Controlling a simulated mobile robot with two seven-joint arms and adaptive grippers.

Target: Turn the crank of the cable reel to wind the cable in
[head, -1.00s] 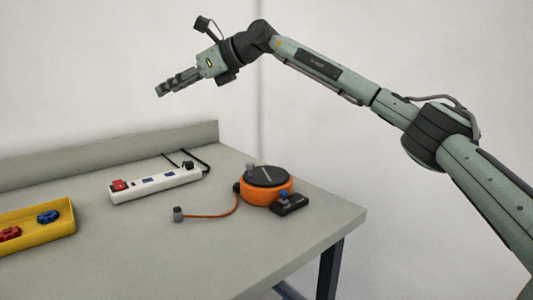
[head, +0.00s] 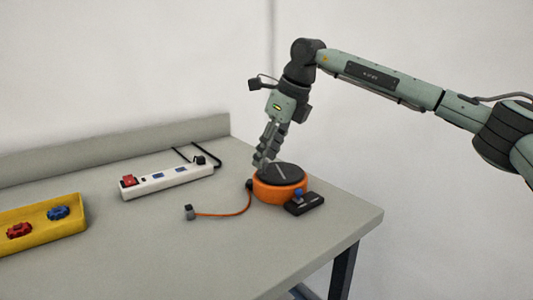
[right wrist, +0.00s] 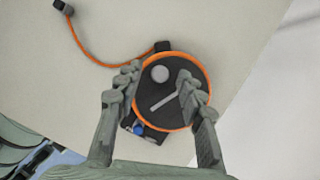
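The cable reel (head: 279,190) is a round orange drum with a black top, near the table's right edge. In the right wrist view its black top (right wrist: 175,112) carries a pale bar and a round grey crank knob (right wrist: 160,74). An orange cable (head: 222,214) runs from the reel to a dark plug (head: 189,212) on the table. My right gripper (head: 262,163) points down over the reel. In the right wrist view its fingers (right wrist: 158,80) are apart, one on each side of the knob, and nothing is visibly held. My left gripper is out of view.
A black block with a blue knob (head: 304,202) sits at the reel's front right. A white power strip (head: 167,181) with a red switch lies left of the reel. A yellow tray (head: 40,237) holds red and blue pieces. The grey table (head: 150,260) is clear in front.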

